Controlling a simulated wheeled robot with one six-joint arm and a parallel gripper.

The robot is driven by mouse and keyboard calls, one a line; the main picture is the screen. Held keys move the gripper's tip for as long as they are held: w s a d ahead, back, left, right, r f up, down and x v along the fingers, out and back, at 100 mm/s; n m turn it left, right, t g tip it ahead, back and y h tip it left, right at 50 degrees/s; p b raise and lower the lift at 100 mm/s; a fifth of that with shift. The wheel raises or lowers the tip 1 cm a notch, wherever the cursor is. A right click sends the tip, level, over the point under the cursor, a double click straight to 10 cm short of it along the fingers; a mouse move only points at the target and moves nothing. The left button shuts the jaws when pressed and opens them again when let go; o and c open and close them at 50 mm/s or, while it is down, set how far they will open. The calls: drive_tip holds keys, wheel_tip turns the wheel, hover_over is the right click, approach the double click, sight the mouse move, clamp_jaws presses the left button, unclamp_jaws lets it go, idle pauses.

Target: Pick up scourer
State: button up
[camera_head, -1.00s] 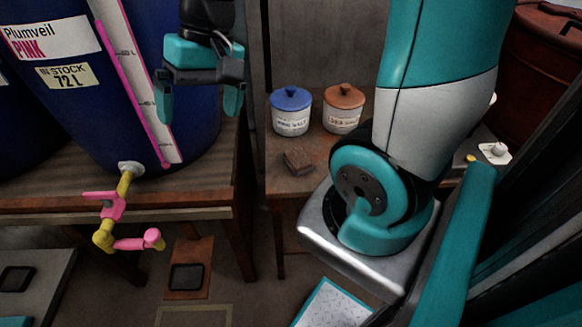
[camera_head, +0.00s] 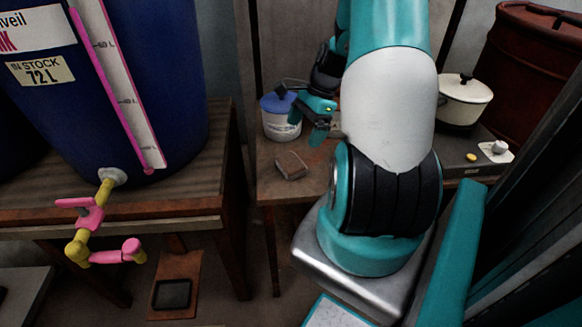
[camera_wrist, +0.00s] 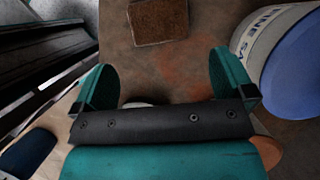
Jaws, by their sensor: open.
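The scourer looks like a small brown block (camera_head: 291,165) lying flat on the small wooden table, in front of the blue-lidded jar. It also shows at the top of the wrist view (camera_wrist: 158,20), beyond my fingertips and roughly between them. My gripper (camera_head: 318,121) is open and empty, above the table and to the right of the block, near the jar. In the wrist view the two teal fingers of my gripper (camera_wrist: 167,75) are spread wide, with bare tabletop between them.
The blue-lidded jar (camera_head: 281,118) stands close to my gripper; in the wrist view it (camera_wrist: 285,55) is at the right. A white pot (camera_head: 463,100) sits on a hob (camera_head: 470,150) at the right. A blue vat (camera_head: 150,70) with a pink-yellow tap (camera_head: 84,235) stands at the left.

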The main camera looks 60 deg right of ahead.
sight(291, 161)
drive_tip(key=b+x, duration=0.1)
drive_tip(key=x, duration=0.9)
drive_tip(key=shift+a, duration=0.1)
drive_tip(key=c, duration=0.7)
wheel_tip(291, 161, up, 20)
drive_tip(key=p, duration=0.3)
